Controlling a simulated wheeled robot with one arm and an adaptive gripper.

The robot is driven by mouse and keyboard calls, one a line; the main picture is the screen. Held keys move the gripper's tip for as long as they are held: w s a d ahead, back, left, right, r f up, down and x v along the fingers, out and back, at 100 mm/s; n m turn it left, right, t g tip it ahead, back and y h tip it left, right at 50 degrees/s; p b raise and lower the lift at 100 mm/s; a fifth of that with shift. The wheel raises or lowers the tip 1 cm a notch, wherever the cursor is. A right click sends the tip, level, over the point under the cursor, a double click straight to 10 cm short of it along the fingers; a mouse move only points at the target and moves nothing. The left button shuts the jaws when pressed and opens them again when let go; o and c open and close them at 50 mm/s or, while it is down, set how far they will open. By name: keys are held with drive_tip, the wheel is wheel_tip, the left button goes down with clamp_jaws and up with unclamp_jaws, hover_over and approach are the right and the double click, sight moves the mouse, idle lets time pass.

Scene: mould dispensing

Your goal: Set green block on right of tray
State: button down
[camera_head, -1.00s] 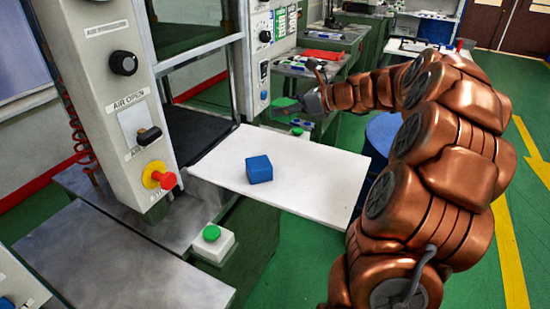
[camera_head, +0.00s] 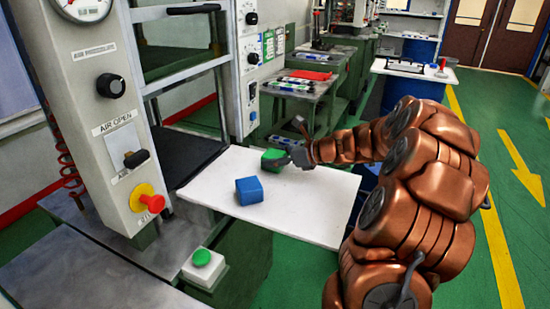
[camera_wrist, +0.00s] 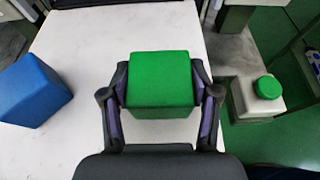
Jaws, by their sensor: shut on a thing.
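The green block (camera_head: 272,160) is between the fingers of my gripper (camera_head: 287,158), over the far part of the white tray (camera_head: 310,212). In the wrist view my gripper (camera_wrist: 161,95) is shut on the green block (camera_wrist: 160,80), with a finger on each side. I cannot tell whether the block touches the tray (camera_wrist: 112,30) or is just above it. The blue block (camera_head: 249,190) rests on the tray, nearer the head camera. In the wrist view the blue block (camera_wrist: 33,90) lies to the left, apart from the green one.
A press panel with a red knob (camera_head: 152,203) stands left of the tray. A box with a green button (camera_head: 202,258) is at the front. Another green-button box (camera_wrist: 266,90) shows right of the tray in the wrist view. The tray's right part is bare.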

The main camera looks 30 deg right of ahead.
drive_tip(key=shift+c, duration=1.3)
unclamp_jaws()
drive_tip(key=shift+s+d+r, duration=0.15)
drive_tip(key=shift+s, duration=0.05)
drive_tip(key=v, duration=1.1)
drive_tip(key=shift+s+d+r, duration=0.1)
drive_tip(key=shift+s, duration=0.15)
